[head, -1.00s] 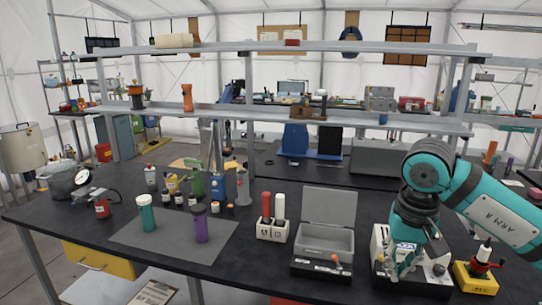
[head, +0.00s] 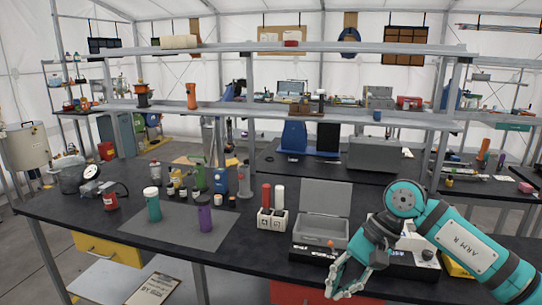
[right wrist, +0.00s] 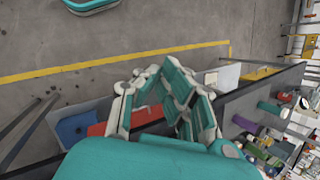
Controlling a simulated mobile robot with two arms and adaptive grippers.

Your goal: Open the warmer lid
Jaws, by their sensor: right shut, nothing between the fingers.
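The warmer, a grey box (head: 318,252) with an orange knob on its front, stands on the dark bench in the head view. Its flat grey lid (head: 325,203) stands up, tilted back and open. My right gripper (head: 342,289) is low at the bench's front edge, just in front of the warmer's right side and apart from the lid. Its fingers are shut and empty; they also show in the right wrist view (right wrist: 168,75) above the floor by the bench edge. My left gripper is not in view.
A holder (head: 271,222) with a red and a white tube stands left of the warmer. A grey mat (head: 175,235) bears a teal and a purple bottle. A white device (head: 413,238) is partly hidden behind my right arm. A shelf (head: 230,108) spans behind.

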